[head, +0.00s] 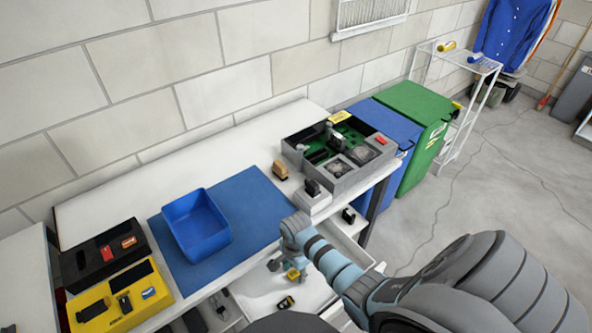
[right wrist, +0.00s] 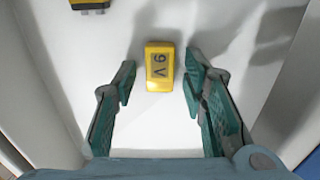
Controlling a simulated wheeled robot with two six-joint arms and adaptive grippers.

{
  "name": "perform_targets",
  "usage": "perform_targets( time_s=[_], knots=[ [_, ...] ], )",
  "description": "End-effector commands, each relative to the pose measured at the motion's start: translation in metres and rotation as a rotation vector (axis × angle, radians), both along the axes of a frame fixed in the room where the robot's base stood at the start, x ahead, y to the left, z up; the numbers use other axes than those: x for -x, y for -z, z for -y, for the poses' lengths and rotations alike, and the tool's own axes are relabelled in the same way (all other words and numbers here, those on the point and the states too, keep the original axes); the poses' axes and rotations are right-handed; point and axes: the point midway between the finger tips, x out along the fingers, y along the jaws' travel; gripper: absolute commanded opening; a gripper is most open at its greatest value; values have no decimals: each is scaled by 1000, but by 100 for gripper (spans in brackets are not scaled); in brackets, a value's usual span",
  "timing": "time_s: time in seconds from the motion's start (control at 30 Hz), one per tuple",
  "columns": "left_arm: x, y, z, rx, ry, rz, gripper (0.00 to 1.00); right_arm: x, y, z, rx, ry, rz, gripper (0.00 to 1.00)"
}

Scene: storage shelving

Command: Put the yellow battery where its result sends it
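A yellow battery (right wrist: 160,66) marked 9V lies on the white floor of the open drawer (head: 258,304). In the right wrist view it sits between the two teal fingertips, with a gap on both sides. My right gripper (head: 289,267) is open and reaches down into the drawer, and the battery (head: 293,275) shows partly behind it in the head view. A second, black and yellow battery (head: 285,302) lies nearer the drawer's front; part of a black and yellow item also shows at the right wrist view's top edge (right wrist: 90,5). My left gripper is out of view.
A blue bin (head: 198,250) stands on a blue mat on the bench. A yellow tester (head: 100,312) and a black one (head: 85,262) are at left. A grey box with green boards (head: 297,152) is at right. Blue and green wheeled bins (head: 418,104) stand beyond the bench.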

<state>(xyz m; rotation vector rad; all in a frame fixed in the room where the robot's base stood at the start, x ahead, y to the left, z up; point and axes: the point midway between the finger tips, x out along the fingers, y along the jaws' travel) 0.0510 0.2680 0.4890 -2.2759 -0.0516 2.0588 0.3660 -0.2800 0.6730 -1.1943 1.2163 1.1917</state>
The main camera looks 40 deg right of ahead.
Motion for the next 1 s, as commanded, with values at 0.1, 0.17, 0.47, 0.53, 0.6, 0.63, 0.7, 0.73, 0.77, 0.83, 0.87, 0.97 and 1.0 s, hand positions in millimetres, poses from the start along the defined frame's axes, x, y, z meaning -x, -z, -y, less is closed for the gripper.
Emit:
perform_targets(
  time_s=[0.1, 0.17, 0.47, 0.53, 0.6, 0.63, 0.7, 0.73, 0.77, 0.83, 0.87, 0.97, 1.0],
  knots=[
    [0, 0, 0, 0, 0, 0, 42, 0, 0, 0, 0, 0, 0, 42],
    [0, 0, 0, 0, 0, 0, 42, 0, 0, 0, 0, 0, 0, 42],
    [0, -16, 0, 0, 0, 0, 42, -1, -29, 0, 0, 0, 2, 42],
    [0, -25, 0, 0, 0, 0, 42, -1, -48, 0, 1, 1, 2, 42],
    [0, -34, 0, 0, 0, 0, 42, -1, -68, 1, 1, 0, 3, 42],
    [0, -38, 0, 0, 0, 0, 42, -1, -77, 1, 2, 0, 3, 42],
    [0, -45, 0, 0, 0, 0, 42, -1, -95, 1, 1, 0, 3, 42],
    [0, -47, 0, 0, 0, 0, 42, 0, -101, 0, 1, 0, 3, 42],
    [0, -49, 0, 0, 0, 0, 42, -1, -107, 0, 0, 0, 3, 42],
    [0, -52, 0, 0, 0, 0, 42, -1, -117, 0, 0, 1, 2, 42],
    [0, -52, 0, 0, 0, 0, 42, 0, -120, 0, -1, 1, 1, 42],
    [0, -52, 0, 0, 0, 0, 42, 0, -124, 0, 0, 0, 0, 42],
    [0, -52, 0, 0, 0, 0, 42, 0, -124, 0, 0, 0, 0, 42]
  ],
)
